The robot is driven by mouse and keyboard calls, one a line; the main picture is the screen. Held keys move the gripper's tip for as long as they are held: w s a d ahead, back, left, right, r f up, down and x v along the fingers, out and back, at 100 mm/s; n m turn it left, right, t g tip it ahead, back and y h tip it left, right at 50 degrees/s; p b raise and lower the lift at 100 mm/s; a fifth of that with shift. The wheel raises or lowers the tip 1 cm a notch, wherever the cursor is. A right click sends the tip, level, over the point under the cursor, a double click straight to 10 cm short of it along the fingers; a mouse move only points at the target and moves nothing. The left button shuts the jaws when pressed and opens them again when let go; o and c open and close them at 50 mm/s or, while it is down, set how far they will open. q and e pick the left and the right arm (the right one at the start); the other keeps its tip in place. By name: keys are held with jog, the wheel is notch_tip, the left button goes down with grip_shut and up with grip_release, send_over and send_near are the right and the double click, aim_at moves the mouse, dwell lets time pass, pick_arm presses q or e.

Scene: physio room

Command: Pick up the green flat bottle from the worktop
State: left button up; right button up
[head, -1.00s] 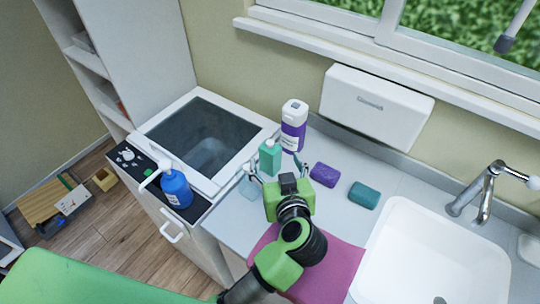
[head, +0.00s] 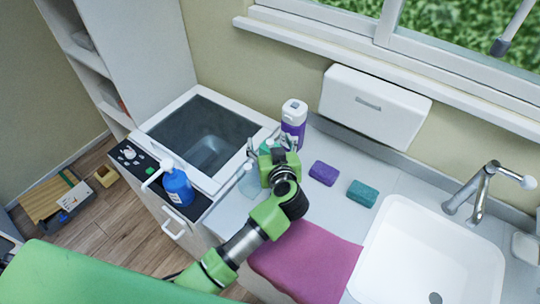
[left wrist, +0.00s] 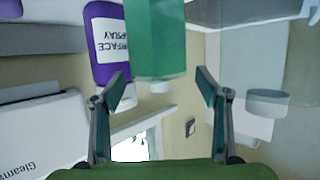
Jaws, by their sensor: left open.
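The green flat bottle (head: 267,147) stands on the worktop (head: 232,213), mostly hidden behind my left gripper in the head view. In the left wrist view the scene is upside down, and the green bottle (left wrist: 156,42) shows between and beyond the fingertips, its pale cap pointing down in the picture. My left gripper (head: 270,146) is open, with a finger to each side of the bottle; gaps show beside it in the left wrist view (left wrist: 163,82). My right gripper is not in view.
A purple spray bottle (head: 293,128) stands close behind the green one. A clear container (head: 250,183) is near on the left. Purple (head: 324,173) and teal (head: 362,193) blocks, a pink cloth (head: 310,262) and a sink (head: 430,250) lie to the right. A blue pump bottle (head: 177,187) stands left.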

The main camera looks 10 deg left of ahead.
pick_arm(q)
jog(key=shift+r, duration=0.1)
jog(key=c, duration=1.7)
